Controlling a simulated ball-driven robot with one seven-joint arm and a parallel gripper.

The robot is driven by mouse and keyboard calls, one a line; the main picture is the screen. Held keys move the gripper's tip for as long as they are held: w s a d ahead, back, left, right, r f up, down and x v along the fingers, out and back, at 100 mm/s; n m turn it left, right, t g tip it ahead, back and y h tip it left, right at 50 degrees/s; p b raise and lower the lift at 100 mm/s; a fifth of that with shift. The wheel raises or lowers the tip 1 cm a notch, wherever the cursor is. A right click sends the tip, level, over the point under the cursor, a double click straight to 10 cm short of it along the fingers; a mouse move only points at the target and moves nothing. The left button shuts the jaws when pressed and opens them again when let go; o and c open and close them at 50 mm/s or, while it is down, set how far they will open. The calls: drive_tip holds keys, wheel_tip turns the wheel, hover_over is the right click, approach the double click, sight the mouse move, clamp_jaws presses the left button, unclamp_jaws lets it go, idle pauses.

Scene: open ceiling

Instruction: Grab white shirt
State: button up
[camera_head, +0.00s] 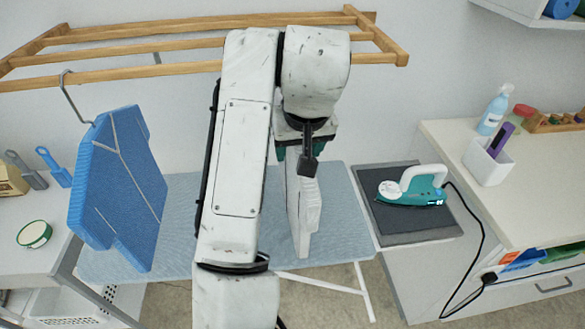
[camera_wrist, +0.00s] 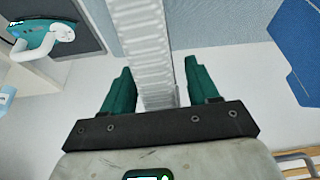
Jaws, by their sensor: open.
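The white shirt (camera_head: 303,210) hangs edge-on below the wooden rack in the head view, partly hidden behind my arm. In the wrist view the white shirt (camera_wrist: 143,40) is a narrow ribbed white strip running from the top edge down between my two green fingers. My gripper (camera_wrist: 158,68) is open, with one finger on each side of the shirt and a gap at the right finger. Whether the left finger touches it I cannot tell. In the head view my gripper is at the top of the shirt, mostly hidden by my own arm.
A wooden rack (camera_head: 190,68) spans the wall above. A blue shirt (camera_head: 120,190) hangs from it at left. Below is a light-blue ironing board (camera_head: 345,210) with a teal iron (camera_head: 412,190) on a dark pad at its right. White counters stand on both sides.

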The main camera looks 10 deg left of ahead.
drive_tip(key=shift+w+f, duration=0.1)
drive_tip(key=shift+f, duration=0.25)
drive_tip(key=shift+c, duration=0.2)
clamp_jaws()
